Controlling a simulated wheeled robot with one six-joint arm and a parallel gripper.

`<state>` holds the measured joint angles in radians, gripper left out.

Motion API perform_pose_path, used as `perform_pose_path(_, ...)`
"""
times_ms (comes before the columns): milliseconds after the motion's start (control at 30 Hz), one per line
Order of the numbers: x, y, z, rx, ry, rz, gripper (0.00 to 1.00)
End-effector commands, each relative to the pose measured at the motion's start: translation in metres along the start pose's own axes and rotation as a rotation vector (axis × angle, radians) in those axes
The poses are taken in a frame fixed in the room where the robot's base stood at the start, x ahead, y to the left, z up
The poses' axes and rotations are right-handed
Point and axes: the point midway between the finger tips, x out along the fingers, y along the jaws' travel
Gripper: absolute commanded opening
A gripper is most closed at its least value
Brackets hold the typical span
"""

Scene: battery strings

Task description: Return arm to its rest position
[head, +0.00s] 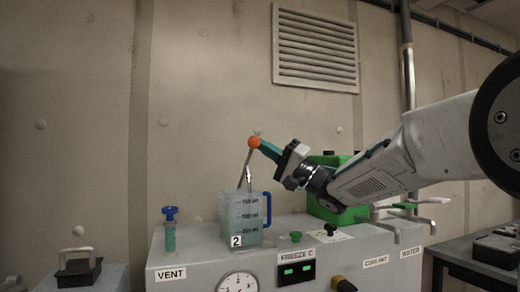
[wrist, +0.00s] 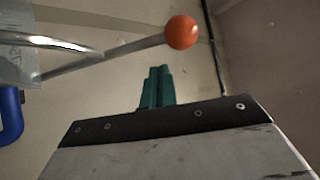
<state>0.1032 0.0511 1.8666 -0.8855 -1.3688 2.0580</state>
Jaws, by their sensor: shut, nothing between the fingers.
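My gripper (head: 266,149) reaches in from the right above the grey cabinet. Its teal fingers lie together and empty in the wrist view (wrist: 158,86). An orange ball (head: 254,142) on a thin metal rod (head: 247,166) shows at the fingertips in the head view. In the wrist view the ball (wrist: 182,32) is apart from the fingers, just beyond them. The rod leans in a clear measuring jug (head: 233,215) with a blue handle (head: 267,208) and a label "2". My arm is stretched out, not folded.
The jug stands on the grey cabinet (head: 190,253), near a blue-topped VENT valve (head: 170,213). A green box (head: 325,197) stands behind my wrist. Pipe outlets with green and white levers (head: 405,206) and a vertical pipe (head: 407,70) are at right.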

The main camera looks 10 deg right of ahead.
Motion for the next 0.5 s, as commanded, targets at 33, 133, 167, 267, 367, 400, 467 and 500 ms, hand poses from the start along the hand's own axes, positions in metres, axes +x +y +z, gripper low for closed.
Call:
perform_pose_path(33, -0.013, 0.001, -0.003, -0.003, 0.006, 0.003, 0.00)
perform_pose_path(133, -0.035, 0.002, -0.005, -0.004, 0.009, 0.004, 0.00)
perform_pose_path(167, -0.041, 0.003, -0.005, -0.005, 0.009, 0.005, 0.00)
perform_pose_path(267, -0.057, 0.004, -0.005, -0.005, 0.008, 0.004, 0.00)
perform_pose_path(367, -0.068, 0.005, -0.005, -0.004, 0.008, 0.003, 0.00)
perform_pose_path(400, -0.071, 0.004, -0.004, -0.004, 0.007, 0.002, 0.00)
perform_pose_path(467, -0.074, 0.004, -0.004, -0.004, 0.007, 0.001, 0.00)
perform_pose_path(500, -0.075, 0.005, -0.004, -0.004, 0.006, 0.001, 0.00)
